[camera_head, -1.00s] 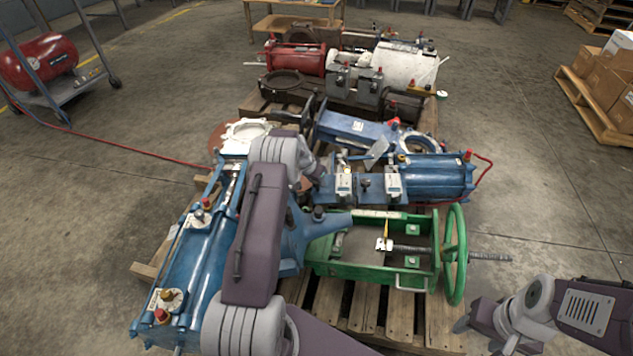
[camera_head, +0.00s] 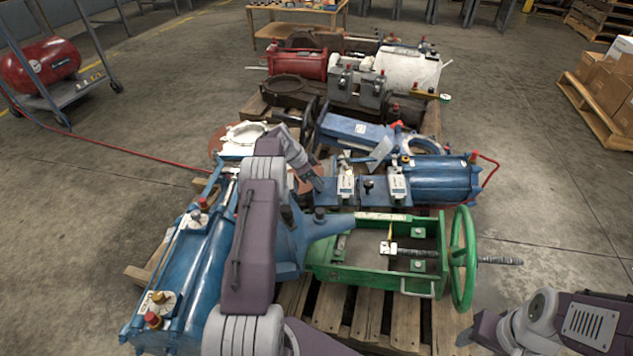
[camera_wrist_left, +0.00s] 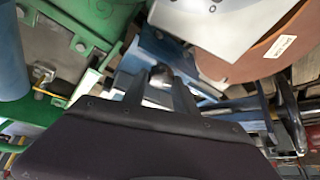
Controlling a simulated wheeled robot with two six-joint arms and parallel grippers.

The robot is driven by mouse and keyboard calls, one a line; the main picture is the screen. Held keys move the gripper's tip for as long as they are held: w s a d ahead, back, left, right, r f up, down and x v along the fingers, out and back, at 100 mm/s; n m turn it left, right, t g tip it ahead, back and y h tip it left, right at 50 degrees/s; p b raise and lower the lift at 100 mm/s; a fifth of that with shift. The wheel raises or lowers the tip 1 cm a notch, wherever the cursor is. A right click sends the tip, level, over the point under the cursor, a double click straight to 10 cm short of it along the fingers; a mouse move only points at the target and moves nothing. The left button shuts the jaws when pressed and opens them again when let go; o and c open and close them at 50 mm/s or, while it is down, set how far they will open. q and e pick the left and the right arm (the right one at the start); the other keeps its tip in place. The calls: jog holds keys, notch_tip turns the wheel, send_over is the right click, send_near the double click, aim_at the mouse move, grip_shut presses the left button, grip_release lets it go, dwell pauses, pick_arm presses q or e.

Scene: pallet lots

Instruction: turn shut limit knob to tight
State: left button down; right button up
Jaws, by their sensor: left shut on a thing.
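My left gripper (camera_head: 318,184) reaches over the pallet to the near side of the blue actuator with two white tagged boxes (camera_head: 372,190). In the left wrist view, a dark rounded knob (camera_wrist_left: 161,75) shows between the two fingers, and the left gripper (camera_wrist_left: 158,88) is shut on it. I cannot read any tight mark or pointer by the knob. In the head view the gripper and wrist hide the held knob. My right arm is at the lower right, and its fingertips cannot be made out.
A green frame (camera_head: 345,273) with a green handwheel (camera_head: 463,260) and threaded rod stands close on the right of my left arm. A long blue cylinder (camera_head: 185,270) lies on the left. A red hose (camera_head: 120,150) crosses the floor. Open floor lies right of the pallet.

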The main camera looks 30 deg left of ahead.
pick_arm(q)
jog(key=shift+a, duration=0.1)
dwell(0.4)
jog(key=c, duration=1)
grip_release()
jog(key=p+v, duration=0.5)
jog(key=v, duration=0.4)
jog(key=shift+p, duration=0.4)
